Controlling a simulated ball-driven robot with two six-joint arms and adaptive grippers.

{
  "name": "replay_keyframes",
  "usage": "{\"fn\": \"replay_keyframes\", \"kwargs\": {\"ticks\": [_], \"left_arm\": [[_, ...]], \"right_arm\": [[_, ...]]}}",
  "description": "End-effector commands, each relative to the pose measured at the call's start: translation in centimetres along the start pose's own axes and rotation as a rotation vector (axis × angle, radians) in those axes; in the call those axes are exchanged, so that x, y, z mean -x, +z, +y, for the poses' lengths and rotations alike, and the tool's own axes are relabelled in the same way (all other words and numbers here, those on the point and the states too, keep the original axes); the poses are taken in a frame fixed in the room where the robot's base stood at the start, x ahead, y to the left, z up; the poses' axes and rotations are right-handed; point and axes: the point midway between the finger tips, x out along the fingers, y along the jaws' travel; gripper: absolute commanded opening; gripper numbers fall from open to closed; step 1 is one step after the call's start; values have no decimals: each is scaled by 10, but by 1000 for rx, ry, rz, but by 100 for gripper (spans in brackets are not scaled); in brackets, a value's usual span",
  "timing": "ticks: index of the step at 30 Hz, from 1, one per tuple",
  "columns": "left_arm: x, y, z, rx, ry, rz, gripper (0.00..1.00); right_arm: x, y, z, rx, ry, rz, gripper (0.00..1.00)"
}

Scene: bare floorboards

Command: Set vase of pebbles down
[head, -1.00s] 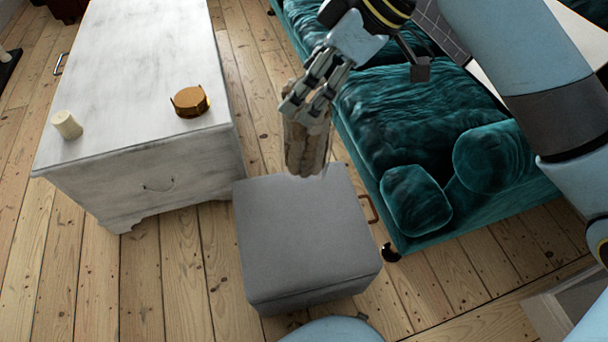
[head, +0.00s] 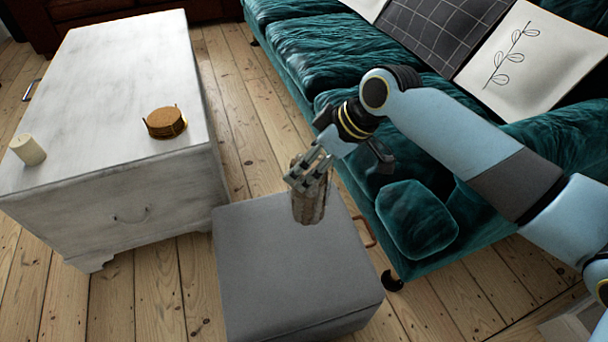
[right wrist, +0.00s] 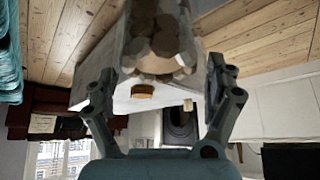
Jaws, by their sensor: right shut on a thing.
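The vase of pebbles (head: 309,207) is a clear, squarish vessel filled with brown and grey stones. My right gripper (head: 310,176) is shut on its upper part. In the head view the vase is upright over the far edge of the grey ottoman (head: 285,265); I cannot tell whether its base touches the top. In the right wrist view the vase (right wrist: 160,40) sits between the two fingers (right wrist: 162,85), with pebbles visible through its wall. My left gripper is not in view.
A whitewashed chest (head: 130,90) stands at left, bearing a cream candle (head: 28,150) and a holder of round cork coasters (head: 166,122). A teal velvet sofa (head: 290,45) with cushions runs along the right. The ottoman's near top is bare.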

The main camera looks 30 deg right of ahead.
Motion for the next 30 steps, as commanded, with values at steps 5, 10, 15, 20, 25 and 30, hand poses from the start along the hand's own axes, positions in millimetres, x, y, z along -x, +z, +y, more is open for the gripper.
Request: {"fn": "replay_keyframes", "kwargs": {"ticks": [5, 10, 15, 20, 25, 30], "left_arm": [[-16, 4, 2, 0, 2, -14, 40], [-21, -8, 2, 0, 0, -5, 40], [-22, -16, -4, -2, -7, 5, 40], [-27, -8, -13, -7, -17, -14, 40], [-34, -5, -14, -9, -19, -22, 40], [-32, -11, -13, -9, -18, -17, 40]], "right_arm": [[-24, 2, 35, 1, 3, 6, 29], [-37, 3, 55, 1, 1, 6, 29], [-41, 3, 62, 2, 1, 7, 29], [-53, 11, 61, 0, 0, 6, 29], [-72, 24, 61, 0, 0, 5, 29], [-74, 24, 62, 3, 2, 7, 29]]}}
